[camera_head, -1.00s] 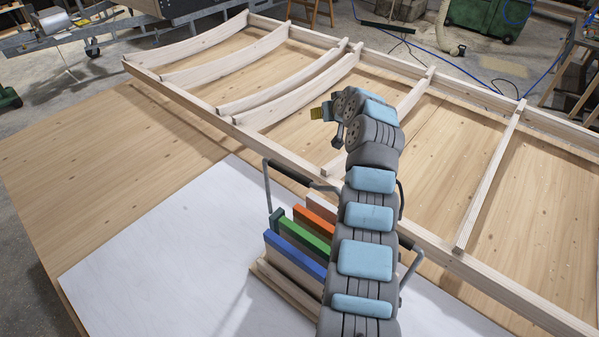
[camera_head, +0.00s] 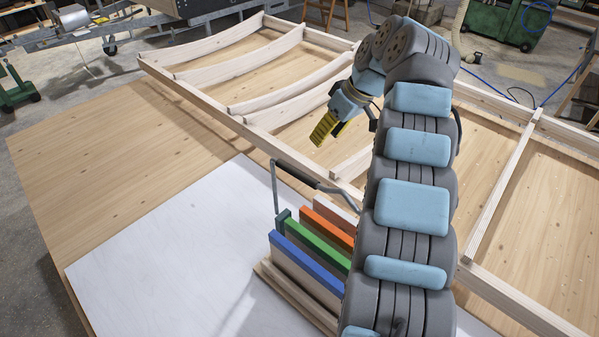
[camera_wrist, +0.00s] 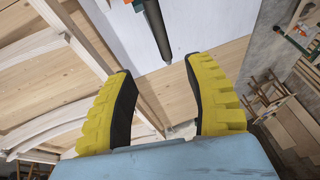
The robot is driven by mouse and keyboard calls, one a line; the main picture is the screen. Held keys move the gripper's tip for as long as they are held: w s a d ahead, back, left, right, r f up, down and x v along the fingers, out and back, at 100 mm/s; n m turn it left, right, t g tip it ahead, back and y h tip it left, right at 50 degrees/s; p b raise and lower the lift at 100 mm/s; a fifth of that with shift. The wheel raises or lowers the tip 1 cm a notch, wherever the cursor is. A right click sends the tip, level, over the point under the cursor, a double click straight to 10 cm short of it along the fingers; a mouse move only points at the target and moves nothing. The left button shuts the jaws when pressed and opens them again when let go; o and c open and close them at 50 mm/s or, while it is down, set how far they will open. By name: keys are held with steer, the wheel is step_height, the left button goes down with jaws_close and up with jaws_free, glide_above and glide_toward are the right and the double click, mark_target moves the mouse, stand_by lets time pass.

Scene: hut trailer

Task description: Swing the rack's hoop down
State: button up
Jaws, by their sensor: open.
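The rack (camera_head: 300,285) stands on the white sheet, with blue, green, orange and white boards upright in it. Its hoop (camera_head: 276,190) is a grey metal bar with a dark sleeve (camera_head: 296,176), standing raised above the boards. My arm hides the hoop's right part. My gripper (camera_head: 325,130) has yellow fingers and is above and beyond the hoop, apart from it. In the wrist view my gripper (camera_wrist: 158,72) is open and empty. A dark bar, seemingly the hoop's sleeve (camera_wrist: 156,30), lies ahead in line with the gap between the fingertips.
A wooden frame with curved ribs (camera_head: 235,70) lies on the wooden table (camera_head: 110,160) behind the rack. The white sheet (camera_head: 170,250) left of the rack is clear. A green machine (camera_head: 505,22) stands on the floor at the back right.

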mark_target(299, 171)
steer(key=p+x, duration=0.2)
steer(key=x, duration=1.4)
steer(key=shift+w+a+f, duration=0.1)
steer(key=shift+a+f, duration=0.05)
steer(key=shift+f, duration=0.15)
jaws_close()
